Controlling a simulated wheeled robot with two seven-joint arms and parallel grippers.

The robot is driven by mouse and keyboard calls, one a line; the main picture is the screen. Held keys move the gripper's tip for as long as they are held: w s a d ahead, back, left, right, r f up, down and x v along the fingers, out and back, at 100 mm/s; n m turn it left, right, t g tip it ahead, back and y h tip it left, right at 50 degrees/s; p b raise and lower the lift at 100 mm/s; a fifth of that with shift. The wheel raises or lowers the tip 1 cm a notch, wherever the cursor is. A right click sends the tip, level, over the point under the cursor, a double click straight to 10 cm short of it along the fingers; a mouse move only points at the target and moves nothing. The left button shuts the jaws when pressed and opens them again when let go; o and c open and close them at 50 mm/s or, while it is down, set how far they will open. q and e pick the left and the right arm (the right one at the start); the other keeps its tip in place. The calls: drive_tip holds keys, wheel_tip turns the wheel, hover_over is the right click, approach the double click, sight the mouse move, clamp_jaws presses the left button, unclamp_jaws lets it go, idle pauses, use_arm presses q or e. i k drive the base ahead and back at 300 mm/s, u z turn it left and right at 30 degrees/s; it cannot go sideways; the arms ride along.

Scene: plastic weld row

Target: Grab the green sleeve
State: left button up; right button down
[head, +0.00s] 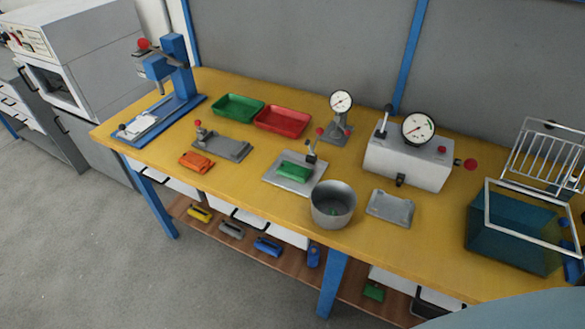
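Several green things are in the head view, and I cannot tell for certain which is the sleeve. A green block-like part (294,171) lies on a flat grey fixture plate (280,184) with a red-knobbed clamp, mid-table. A small green piece (333,211) shows inside the round grey metal pot (332,192); most of its shape is too small to tell. Another green part (373,292) lies on the lower shelf at the right. Neither of my grippers is in view.
The yellow table (240,185) also holds a green tray (239,107), a red tray (283,121), an orange part (196,161), a blue press (170,75), a gauge box (408,160) and a water tank (515,235). Yellow, grey and blue parts lie on the shelf below.

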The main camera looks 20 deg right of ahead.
sight(300, 174)
drive_tip(key=u, duration=1.2)
drive_tip(key=i, duration=2.5)
drive_tip(key=z, duration=3)
